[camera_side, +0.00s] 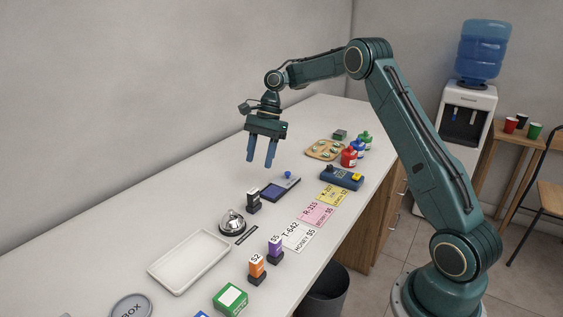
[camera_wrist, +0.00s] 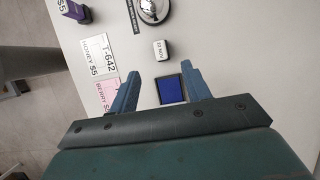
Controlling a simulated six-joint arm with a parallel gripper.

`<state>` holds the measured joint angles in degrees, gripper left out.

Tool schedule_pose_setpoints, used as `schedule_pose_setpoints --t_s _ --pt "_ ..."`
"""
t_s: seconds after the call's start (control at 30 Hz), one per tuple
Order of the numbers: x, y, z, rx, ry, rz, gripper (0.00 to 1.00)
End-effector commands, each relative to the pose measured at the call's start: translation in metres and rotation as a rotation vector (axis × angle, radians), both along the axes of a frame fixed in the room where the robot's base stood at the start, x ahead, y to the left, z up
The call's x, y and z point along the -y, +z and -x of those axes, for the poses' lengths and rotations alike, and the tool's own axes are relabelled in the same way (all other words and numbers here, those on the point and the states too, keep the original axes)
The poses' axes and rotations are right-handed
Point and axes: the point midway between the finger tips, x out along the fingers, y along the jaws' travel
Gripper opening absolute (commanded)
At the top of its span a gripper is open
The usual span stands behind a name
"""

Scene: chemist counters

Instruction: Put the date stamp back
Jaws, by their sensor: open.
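The date stamp (camera_side: 253,202) is a small dark block with a white top, standing upright on the counter just left of the ink pad. In the wrist view its white top (camera_wrist: 161,50) reads "22 NOV". The ink pad (camera_side: 278,188) has a blue face, which also shows between my fingers in the wrist view (camera_wrist: 172,89). My gripper (camera_side: 262,164) is open and empty, pointing down above the counter behind the pad. In the wrist view the stamp is just beyond the fingertips (camera_wrist: 158,70) and not touched.
A bell (camera_side: 232,222), a black label strip (camera_side: 246,235) and an empty white tray (camera_side: 188,262) lie left of the stamp. Orange (camera_side: 257,268) and purple (camera_side: 275,248) stamps and cards (camera_side: 317,214) line the front. A blue device (camera_side: 341,179) and bottles (camera_side: 349,157) stand right.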

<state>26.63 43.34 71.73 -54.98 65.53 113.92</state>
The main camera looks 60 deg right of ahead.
Motion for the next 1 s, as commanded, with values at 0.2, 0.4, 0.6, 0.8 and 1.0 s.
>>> schedule_pose_setpoints --t_s 0.2,0.4,0.6,0.8,1.0 --pt "0.000 0.000 0.000 0.000 0.000 0.000 0.48" --pt "-0.003 0.004 0.001 0.009 0.012 0.003 0.48" --pt "-0.017 0.026 0.008 0.059 0.076 0.023 0.48" --pt "-0.043 0.063 0.026 0.153 0.209 0.067 0.48" --pt "-0.070 0.098 0.055 0.255 0.364 0.125 0.48"
